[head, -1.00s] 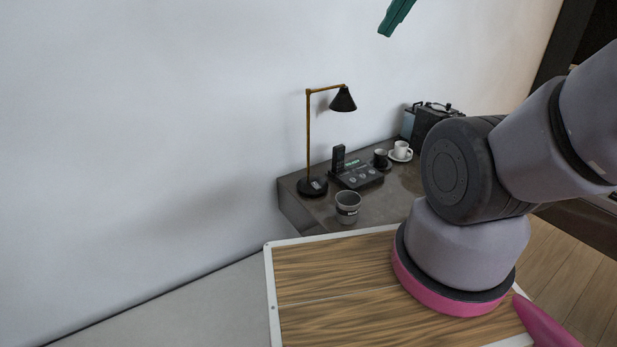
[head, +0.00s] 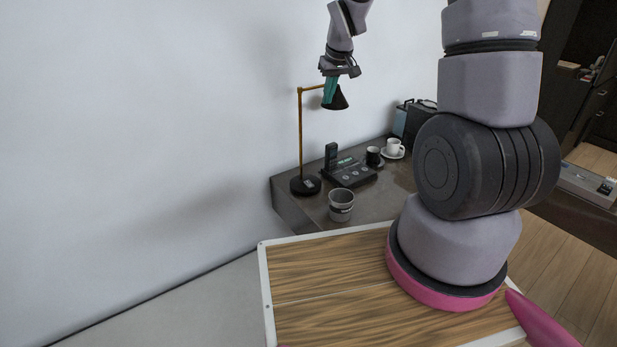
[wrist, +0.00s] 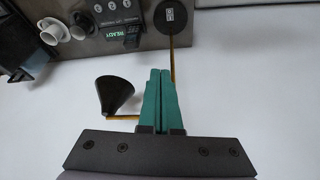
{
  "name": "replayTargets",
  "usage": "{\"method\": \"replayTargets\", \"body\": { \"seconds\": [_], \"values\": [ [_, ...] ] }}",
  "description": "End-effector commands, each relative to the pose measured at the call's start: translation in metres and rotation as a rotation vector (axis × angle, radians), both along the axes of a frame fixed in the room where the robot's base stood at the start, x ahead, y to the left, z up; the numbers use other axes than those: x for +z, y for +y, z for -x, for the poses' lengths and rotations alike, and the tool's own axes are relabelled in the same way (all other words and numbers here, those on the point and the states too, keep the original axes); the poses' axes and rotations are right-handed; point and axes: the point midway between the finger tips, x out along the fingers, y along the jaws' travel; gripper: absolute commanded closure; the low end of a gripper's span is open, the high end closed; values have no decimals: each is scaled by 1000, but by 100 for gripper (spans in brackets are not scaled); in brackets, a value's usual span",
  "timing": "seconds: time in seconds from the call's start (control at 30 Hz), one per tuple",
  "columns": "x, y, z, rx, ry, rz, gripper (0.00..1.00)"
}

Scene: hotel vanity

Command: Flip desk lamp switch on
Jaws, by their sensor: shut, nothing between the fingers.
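The desk lamp (head: 300,135) stands at the left end of the dark counter, with a thin brass post, a black cone shade (head: 340,101) and a round black base (head: 305,185). A small light-coloured switch plate (head: 309,184) shows on the base; its position is too small to tell. My gripper (head: 328,98) has green fingers, shut and empty, in front of or beside the shade; I cannot tell if they touch. In the wrist view the fingers (wrist: 160,72) point toward the counter, with the shade (wrist: 115,95) to their left and the base (wrist: 171,16) beyond the tips.
A desk phone (head: 349,172) stands right of the lamp base. A grey cup (head: 341,205) is in front of it. A dark cup (head: 373,156) and a white cup on a saucer (head: 393,147) stand farther right. A dark boxy appliance (head: 419,115) is behind them. The wall is close behind the lamp.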

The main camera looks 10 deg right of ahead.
Motion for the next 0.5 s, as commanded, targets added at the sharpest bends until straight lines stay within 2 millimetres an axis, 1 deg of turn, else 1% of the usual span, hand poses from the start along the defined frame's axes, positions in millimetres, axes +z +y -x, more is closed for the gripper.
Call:
{"method": "replayTargets", "body": {
  "seconds": [0.03, 0.07, 0.1, 0.17, 0.2, 0.3, 0.33, 0.4, 0.5],
  "values": [
    [-34, 3, -10, 33, 25, 8, 100],
    [-50, 5, -15, 53, 32, 11, 100],
    [-71, 8, -21, 78, 41, 16, 100],
    [-101, 13, -28, 115, 50, 19, 100],
    [-119, 15, -31, 137, 58, 21, 100],
    [-157, 20, -35, 180, 70, 23, 100],
    [-165, 21, -36, 189, 72, 24, 100],
    [-181, 24, -37, 207, 76, 24, 100],
    [-193, 26, -37, 221, 78, 24, 100]
  ]
}}
